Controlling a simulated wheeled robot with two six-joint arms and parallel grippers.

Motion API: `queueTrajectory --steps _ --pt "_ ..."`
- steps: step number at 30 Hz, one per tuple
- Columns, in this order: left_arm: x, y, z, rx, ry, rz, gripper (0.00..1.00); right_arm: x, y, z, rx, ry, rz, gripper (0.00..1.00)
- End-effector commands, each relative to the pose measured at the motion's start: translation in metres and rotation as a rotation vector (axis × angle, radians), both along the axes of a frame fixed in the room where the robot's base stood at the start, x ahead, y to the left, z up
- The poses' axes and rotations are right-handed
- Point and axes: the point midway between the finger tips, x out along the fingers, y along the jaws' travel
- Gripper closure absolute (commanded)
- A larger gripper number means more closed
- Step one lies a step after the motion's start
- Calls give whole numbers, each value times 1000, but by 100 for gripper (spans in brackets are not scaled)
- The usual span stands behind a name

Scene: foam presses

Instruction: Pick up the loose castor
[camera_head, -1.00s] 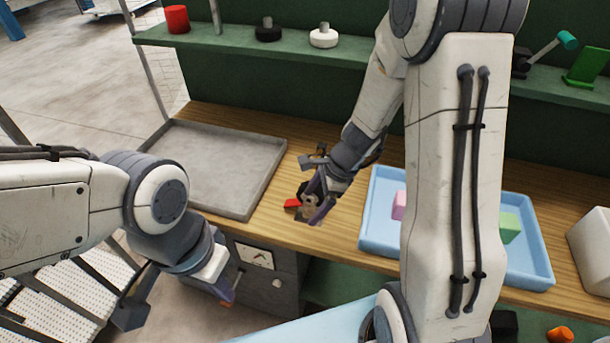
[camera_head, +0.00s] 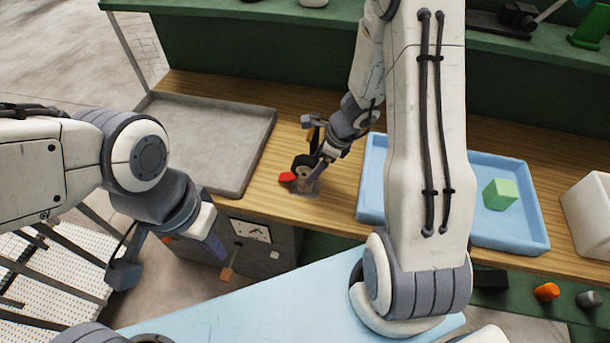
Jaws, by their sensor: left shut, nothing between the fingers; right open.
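The loose castor (camera_head: 303,171) is on the wooden bench top, between the grey tray and the blue tray. It has a dark wheel with a pale hub, a red pedal on its left side and a grey plate at its lower side. My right gripper (camera_head: 314,160) is open at the castor, with a finger close along its right side. I cannot tell whether it touches, and part of the castor is hidden behind it. My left gripper (camera_head: 216,246) is shut and empty, in front of the bench edge at the lower left, well away from the castor.
A grey tray (camera_head: 262,140) lies to the left and is empty. A blue tray (camera_head: 370,190) lies to the right, partly behind my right arm, holding a green block (camera_head: 500,194). A white box (camera_head: 588,215) stands at the far right. A green shelf (camera_head: 240,12) runs along the back.

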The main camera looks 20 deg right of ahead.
Motion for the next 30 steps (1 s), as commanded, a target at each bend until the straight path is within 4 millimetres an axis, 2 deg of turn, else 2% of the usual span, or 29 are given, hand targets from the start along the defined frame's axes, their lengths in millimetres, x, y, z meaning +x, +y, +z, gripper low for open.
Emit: queueTrajectory --steps 5,12,21,22,26,27,29,30 --pt "0 0 -4 0 0 0 100 3 8 -14 1 1 4 7" --pt "0 0 -11 0 0 -1 100 9 21 -45 0 2 4 7" --pt "0 0 -11 0 0 -1 100 11 24 -49 -1 -1 6 7" --pt "0 0 -11 0 0 -1 100 11 24 -49 -1 -1 6 11" --pt "0 0 -11 0 0 -1 100 11 24 -49 -1 -1 5 61" --pt "0 0 -11 0 0 -1 100 11 24 -49 -1 -1 5 76" --pt "0 0 -11 0 0 -1 100 11 24 -49 -1 -1 5 99" --pt "0 0 -11 0 0 -1 100 11 24 -49 -1 -1 5 100"
